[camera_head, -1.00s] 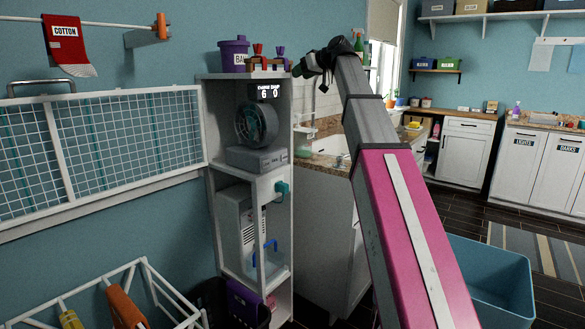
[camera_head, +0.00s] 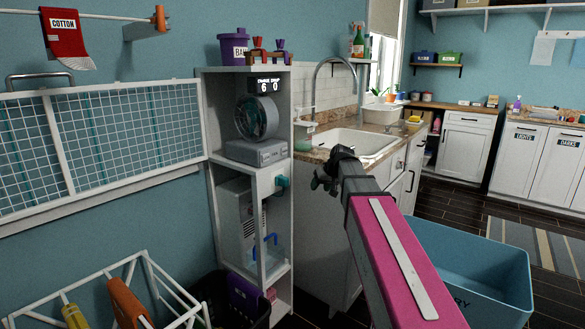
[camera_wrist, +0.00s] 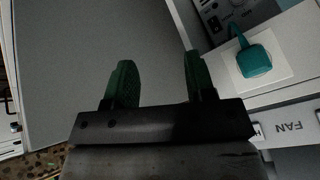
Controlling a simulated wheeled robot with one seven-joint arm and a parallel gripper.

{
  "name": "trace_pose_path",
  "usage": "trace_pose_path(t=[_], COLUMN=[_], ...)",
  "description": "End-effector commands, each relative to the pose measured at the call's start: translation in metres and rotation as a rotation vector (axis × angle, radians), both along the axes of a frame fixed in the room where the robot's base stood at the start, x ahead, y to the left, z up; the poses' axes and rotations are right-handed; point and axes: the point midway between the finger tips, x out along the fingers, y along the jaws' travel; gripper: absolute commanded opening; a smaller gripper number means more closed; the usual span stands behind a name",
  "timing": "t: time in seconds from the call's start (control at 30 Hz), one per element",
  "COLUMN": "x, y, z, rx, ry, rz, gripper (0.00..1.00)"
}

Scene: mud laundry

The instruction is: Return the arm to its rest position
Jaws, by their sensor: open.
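My gripper (camera_head: 324,178) is in front of the sink cabinet's side, to the right of the narrow white shelf unit, at the end of my pink and grey arm. In the wrist view, my gripper (camera_wrist: 157,82) shows two green fingertips spread well apart with nothing between them. The plain grey side panel (camera_wrist: 165,35) lies beyond the fingers. I cannot tell the exact gap between the fingers and the panel.
The shelf unit (camera_head: 204,120) holds a fan (camera_head: 257,118). A teal plug (camera_wrist: 255,60) sits beside a FAN label (camera_wrist: 288,128). The sink (camera_head: 352,142) and tall faucet (camera_head: 318,85) are behind my arm. A blue bin (camera_head: 505,275) stands right of my arm; dark floor lies beyond.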

Motion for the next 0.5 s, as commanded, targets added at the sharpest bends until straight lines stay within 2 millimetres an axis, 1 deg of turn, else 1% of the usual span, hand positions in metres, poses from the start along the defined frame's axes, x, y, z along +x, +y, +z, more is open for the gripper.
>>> trace_pose_path(t=[0.03, 0.1, 0.27, 0.3, 0.37, 0.5], x=[-0.014, -0.028, -0.062, -0.071, -0.085, -0.12], y=[-0.004, -0.01, -0.023, -0.026, -0.031, -0.042], z=[-0.022, -0.048, -0.102, -0.115, -0.134, -0.175], rx=[-0.015, -0.034, -0.081, -0.092, -0.111, -0.156], ry=[0.03, 0.067, 0.149, 0.17, 0.199, 0.268], rz=[-0.014, -0.037, -0.087, -0.099, -0.115, -0.156], gripper=[0.5, 0.5, 0.5, 0.5, 0.5, 0.5])
